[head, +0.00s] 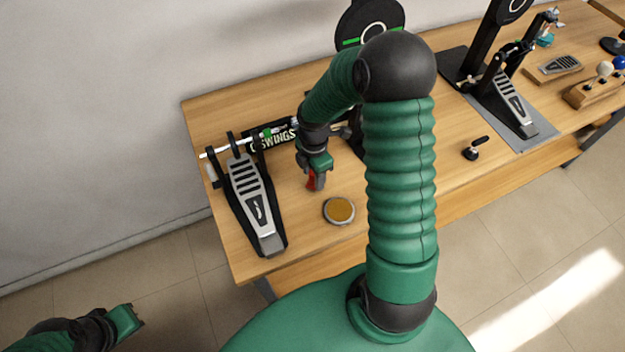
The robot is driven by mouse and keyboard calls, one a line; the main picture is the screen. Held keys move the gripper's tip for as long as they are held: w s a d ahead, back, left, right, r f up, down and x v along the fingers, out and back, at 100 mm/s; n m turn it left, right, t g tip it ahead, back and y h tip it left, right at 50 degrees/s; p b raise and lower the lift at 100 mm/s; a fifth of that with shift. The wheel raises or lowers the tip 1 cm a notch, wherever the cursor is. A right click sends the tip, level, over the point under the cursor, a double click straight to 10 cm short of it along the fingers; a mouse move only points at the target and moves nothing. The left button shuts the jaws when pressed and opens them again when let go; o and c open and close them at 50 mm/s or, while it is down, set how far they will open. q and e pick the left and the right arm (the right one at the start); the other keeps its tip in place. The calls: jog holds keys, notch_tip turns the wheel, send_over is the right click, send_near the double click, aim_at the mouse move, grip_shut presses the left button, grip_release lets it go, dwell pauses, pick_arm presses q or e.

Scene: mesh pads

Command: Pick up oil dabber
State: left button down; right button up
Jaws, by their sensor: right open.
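My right gripper (316,180) hangs over the left part of the wooden table, pointing down, with its jaws open. A small red and grey thing (312,181) shows at its fingertips; I cannot tell whether it is the oil dabber, or whether it stands between the fingers or behind them. A small black piece with a short handle (474,150) stands right of my arm, and it too could be the dabber. A round tin with an amber top (340,211) lies just below and right of the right gripper. My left gripper (132,318) is low at the left, off the table.
A pedal (247,195) with a rod and a lettered black bar (272,137) stands left of the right gripper. Another pedal (508,100) stands on a grey plate at right. A wooden block with knobs (594,92) is far right. The table's front strip (300,245) is clear.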

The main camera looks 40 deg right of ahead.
jog(key=shift+d+f, duration=0.1)
jog(key=shift+f, duration=0.2)
jog(key=shift+d, duration=0.1)
jog(key=shift+c, duration=0.4)
jog(key=shift+r, duration=0.1)
jog(key=c, duration=0.4)
grip_shut()
